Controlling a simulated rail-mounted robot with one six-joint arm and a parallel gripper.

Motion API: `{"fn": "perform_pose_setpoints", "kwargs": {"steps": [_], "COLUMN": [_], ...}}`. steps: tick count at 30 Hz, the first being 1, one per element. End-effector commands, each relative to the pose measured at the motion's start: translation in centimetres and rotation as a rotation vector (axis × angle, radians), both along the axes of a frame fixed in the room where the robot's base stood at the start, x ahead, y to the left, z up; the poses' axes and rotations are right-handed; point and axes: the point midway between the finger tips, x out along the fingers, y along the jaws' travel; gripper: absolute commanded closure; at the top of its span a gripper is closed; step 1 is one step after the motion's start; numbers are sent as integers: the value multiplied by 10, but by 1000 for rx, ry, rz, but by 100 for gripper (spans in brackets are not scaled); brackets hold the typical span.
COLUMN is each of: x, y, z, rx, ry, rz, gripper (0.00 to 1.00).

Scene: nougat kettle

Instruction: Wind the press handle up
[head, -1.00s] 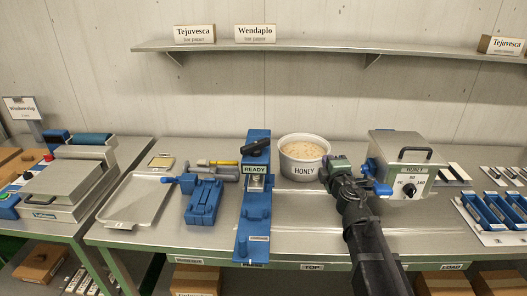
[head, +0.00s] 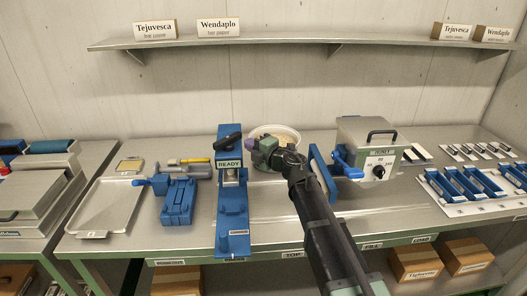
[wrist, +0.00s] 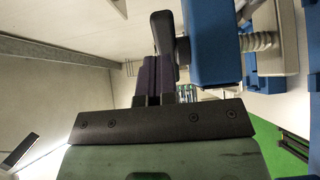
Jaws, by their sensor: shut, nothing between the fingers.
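The press (head: 232,200) is a tall blue frame on the bench with a READY label. Its black handle (head: 228,142) sits at the top, slanting up to the right. My gripper (head: 253,148) is just right of the press head, at about handle height, shut and empty. In the wrist view the black handle (wrist: 163,35) stands close beyond my shut purple fingers (wrist: 152,75), and the blue press body (wrist: 215,45) is to their right. I cannot tell whether the fingers touch the handle.
A honey tub (head: 277,131) is behind my gripper, partly hidden. A steel HONEY box (head: 367,140) with a dial and a blue lever stands to the right. A blue clamp-like device (head: 176,198) and a metal tray (head: 105,207) are left of the press. A shelf (head: 300,41) runs above.

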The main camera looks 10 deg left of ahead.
Motion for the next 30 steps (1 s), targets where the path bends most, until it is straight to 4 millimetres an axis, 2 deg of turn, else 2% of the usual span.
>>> {"fn": "perform_pose_setpoints", "kwargs": {"steps": [3,7,19,24,30], "x": [14,20,22,34,35], "y": [20,32,36,47,48], "z": [0,0,0,0,0], "rx": [0,0,0,0,1], "ry": [0,0,0,0,0], "rz": [1,0,0,-1,-1], "gripper": [100,100,100,100,100]}}
